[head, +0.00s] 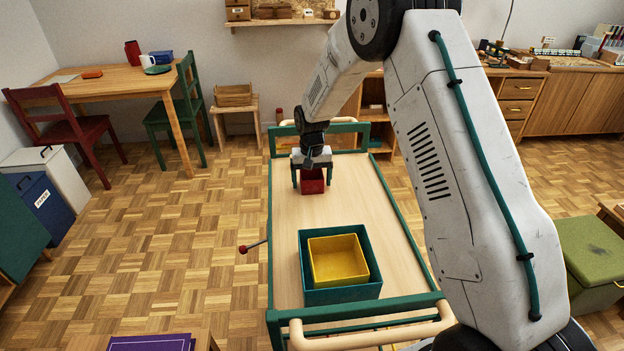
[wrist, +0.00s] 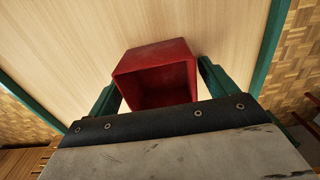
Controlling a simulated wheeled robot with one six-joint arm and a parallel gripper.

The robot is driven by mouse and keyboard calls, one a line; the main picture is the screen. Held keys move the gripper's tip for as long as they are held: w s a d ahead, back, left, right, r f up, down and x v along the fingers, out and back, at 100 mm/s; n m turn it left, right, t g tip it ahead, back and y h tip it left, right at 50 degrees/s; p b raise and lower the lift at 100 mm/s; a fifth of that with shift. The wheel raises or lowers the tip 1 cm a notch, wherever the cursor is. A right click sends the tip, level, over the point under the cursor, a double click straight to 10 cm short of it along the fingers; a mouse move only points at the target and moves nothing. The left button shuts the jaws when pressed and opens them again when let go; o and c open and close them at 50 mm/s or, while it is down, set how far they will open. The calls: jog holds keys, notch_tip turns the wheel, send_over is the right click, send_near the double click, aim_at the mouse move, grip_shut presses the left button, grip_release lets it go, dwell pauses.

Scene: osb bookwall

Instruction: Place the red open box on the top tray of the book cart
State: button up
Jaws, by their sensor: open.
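The red open box (head: 312,183) stands on the top tray (head: 290,221) of the book cart, towards its far end. It also shows in the wrist view (wrist: 157,72), with its open side facing the camera. My gripper (head: 311,182) is at the box, with its fingers on either side of it. In the wrist view the fingers (wrist: 158,88) are apart, and a gap shows between the right finger and the box. The box appears to rest on the tray surface. Its lower far side is hidden.
A yellow open box (head: 338,262) sits inside a larger teal open box (head: 306,279) at the near end of the tray. Green rails and wooden handles (head: 370,337) bound the cart. The tray's middle is clear. A chair (head: 182,112) and table stand at the left.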

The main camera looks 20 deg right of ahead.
jog(key=shift+r, duration=0.1)
notch_tip(320, 180, up, 12)
jog(key=s+d+r, duration=0.1)
jog(key=s+r, duration=0.9)
jog(key=r, duration=0.1)
jog(key=s+d+r+n+t, duration=0.1)
jog(key=s+r, duration=0.3)
jog(key=s, duration=0.8)
jog(key=s+d+r+n, duration=0.1)
jog(key=s+r, duration=0.3)
jog(key=s, duration=0.8)
jog(key=s+f, duration=0.2)
jog(key=s, duration=0.9)
jog(key=shift+f, duration=0.4)
